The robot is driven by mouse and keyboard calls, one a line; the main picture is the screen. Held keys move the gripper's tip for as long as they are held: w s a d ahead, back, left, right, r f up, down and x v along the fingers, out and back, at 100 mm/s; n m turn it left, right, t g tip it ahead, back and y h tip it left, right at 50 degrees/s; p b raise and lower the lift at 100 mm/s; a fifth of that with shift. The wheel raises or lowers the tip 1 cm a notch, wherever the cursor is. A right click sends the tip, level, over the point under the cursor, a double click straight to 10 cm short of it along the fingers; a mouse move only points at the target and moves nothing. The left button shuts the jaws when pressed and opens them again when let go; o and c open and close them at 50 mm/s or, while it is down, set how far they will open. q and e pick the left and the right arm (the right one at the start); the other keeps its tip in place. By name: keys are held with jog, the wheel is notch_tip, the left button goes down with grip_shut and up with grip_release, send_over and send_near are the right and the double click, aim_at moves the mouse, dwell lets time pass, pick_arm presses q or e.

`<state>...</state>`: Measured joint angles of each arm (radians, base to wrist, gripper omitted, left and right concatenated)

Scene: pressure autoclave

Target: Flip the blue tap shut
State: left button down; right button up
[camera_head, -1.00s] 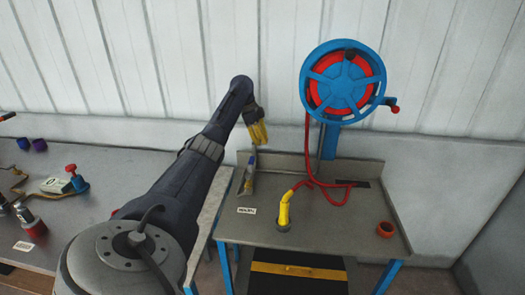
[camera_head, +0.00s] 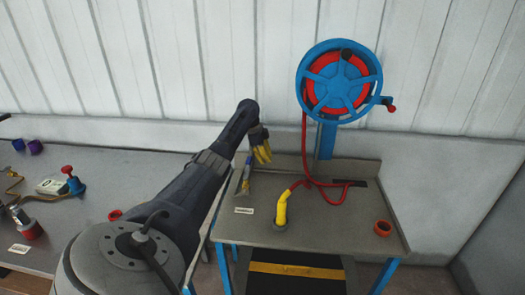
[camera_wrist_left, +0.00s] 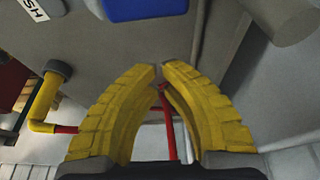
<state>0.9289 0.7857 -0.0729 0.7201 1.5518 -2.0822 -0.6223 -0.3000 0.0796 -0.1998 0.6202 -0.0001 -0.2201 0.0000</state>
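The blue tap (camera_head: 247,172) is a small blue part on a grey fitting at the back left of the grey sink bench, just below my left gripper. A blue block (camera_wrist_left: 145,8), likely the tap's handle, shows at the top edge of the left wrist view, cut off by the frame. My left gripper (camera_head: 263,155) has yellow fingers pointing down, above and slightly right of the tap. In the left wrist view its fingertips (camera_wrist_left: 159,70) almost meet, with nothing held between them. I cannot tell whether they touch the tap. My right gripper is out of view.
A blue hose reel (camera_head: 340,82) with red hose stands behind the sink bench (camera_head: 335,222). A yellow nozzle (camera_head: 282,208) and an orange ring (camera_head: 382,228) are on the bench. A second bench (camera_head: 110,200) with small fittings lies left of my arm. The bench's right part is mostly clear.

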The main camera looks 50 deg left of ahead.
pick_arm(q)
jog(key=shift+s+a+f, duration=0.15)
jog(key=shift+s+a, duration=1.15)
jog(key=shift+a, duration=0.15)
jog(key=shift+w, duration=0.1)
